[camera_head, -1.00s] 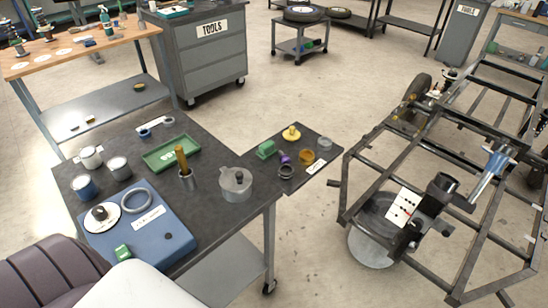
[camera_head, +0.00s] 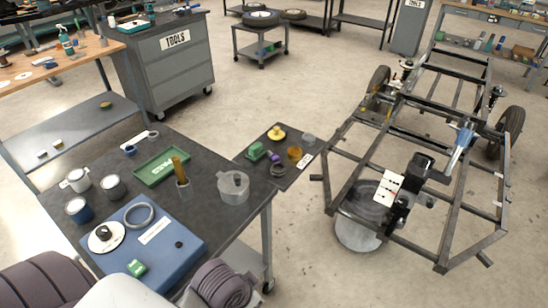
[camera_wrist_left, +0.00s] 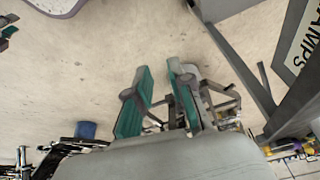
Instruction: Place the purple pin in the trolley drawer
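A small purple piece (camera_head: 274,158), which looks like the purple pin, lies among other small parts on the low dark side shelf. The grey wheeled TOOLS trolley (camera_head: 165,75) stands at the back left in the head view, and its drawer fronts look shut. My left gripper (camera_wrist_left: 160,68) shows in the left wrist view with its two teal-padded fingers apart and nothing between them. Floor is behind the fingers, and the pin cannot be made out there. Neither gripper shows in the head view.
Yellow, green and orange parts surround the purple piece. A metal chassis frame (camera_head: 450,210) fills the right.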

